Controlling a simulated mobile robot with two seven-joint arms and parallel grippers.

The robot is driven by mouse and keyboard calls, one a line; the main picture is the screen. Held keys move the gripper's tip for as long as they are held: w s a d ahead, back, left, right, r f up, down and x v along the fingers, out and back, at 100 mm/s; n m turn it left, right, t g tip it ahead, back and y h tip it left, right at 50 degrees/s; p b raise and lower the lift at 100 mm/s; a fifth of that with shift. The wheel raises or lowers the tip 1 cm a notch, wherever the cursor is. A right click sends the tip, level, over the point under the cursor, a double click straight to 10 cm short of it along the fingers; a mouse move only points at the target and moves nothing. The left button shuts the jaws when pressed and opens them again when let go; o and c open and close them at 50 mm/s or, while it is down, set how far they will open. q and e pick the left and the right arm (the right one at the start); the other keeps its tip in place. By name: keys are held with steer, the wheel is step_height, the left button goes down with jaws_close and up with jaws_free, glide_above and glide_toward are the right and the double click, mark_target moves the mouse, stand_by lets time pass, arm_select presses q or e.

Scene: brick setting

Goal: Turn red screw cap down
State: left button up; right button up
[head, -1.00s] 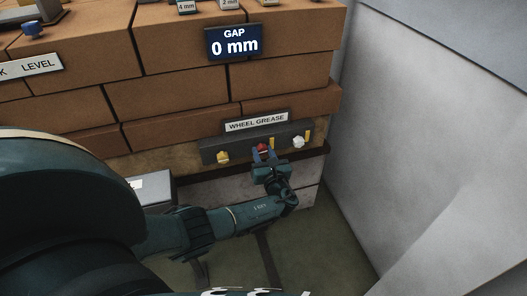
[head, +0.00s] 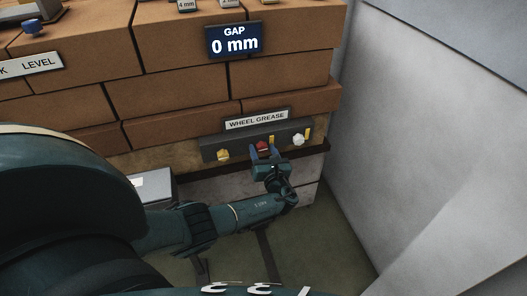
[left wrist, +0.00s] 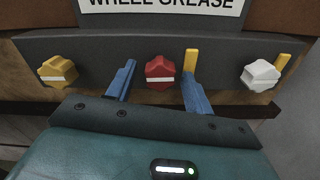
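The red screw cap (left wrist: 160,72) sits on the dark panel (left wrist: 100,45) under the WHEEL GREASE sign, between a yellow cap and a white cap. It has a pale line across it, close to level. It also shows in the head view (head: 263,146). My left gripper (left wrist: 157,85) is open, with one blue finger on each side of the red cap and a visible space to both. In the head view my left gripper (head: 264,152) is at the panel, just below the red cap. My right gripper is not in view.
A yellow cap (left wrist: 58,71) is left of the red one and a white cap (left wrist: 261,75) right of it. A yellow upright marker (left wrist: 190,61) stands close to the right finger. A ledge runs below the panel. A grey wall (head: 430,130) bounds the right side.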

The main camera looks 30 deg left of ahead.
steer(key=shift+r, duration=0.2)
arm_select(q)
steer(key=shift+s+d, duration=0.1)
steer(key=shift+d, duration=0.1)
steer(key=p+v, duration=0.2)
steer(key=v, duration=1)
steer(key=shift+s+d+p, duration=0.25)
steer(key=shift+d+p, duration=0.05)
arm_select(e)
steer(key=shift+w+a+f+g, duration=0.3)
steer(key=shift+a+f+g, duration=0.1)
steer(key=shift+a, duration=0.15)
